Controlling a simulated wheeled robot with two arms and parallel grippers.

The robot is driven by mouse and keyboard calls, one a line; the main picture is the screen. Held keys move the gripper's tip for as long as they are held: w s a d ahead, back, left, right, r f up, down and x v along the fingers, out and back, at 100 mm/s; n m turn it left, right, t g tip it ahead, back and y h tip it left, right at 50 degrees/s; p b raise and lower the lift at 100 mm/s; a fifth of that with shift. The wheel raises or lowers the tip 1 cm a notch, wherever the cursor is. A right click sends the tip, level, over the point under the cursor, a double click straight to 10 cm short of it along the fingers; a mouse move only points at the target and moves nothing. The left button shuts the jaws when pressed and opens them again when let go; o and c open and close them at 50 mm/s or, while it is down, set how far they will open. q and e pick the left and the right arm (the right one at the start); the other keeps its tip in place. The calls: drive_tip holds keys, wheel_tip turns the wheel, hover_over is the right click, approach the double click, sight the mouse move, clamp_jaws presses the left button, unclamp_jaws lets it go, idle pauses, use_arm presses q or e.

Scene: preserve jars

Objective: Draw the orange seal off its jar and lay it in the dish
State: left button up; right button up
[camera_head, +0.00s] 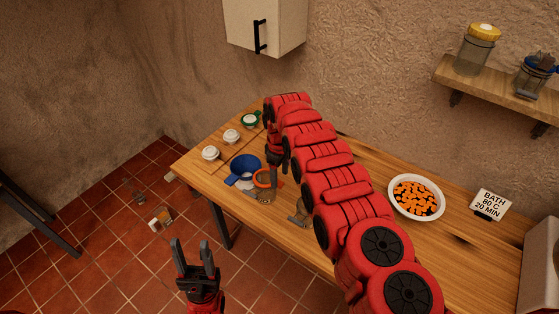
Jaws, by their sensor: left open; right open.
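The orange seal (263,183) is a ring with a small tab, around the top of a glass jar (264,196) near the table's front edge. My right gripper (273,163) reaches down from above, just over the seal; its fingertips are small, and I cannot tell whether they touch it. It is open. My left gripper (194,252) is open and empty, pointing up, in front of the table and well away from the jar. A white bowl (393,202) holding orange slices stands to the right; I cannot tell whether it is the dish.
A blue funnel-like thing (246,166) stands just left of the jar. White-topped pots (210,154) and a green ring (251,119) are at the table's left end. A glass piece (298,215) lies beside my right arm. A sign (490,204) stands far right.

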drive_tip(key=shift+a+f+b, duration=0.1)
drive_tip(key=shift+f+b, duration=0.4)
drive_tip(key=shift+f, duration=0.8)
drive_tip(key=shift+r, duration=0.1)
clamp_jaws()
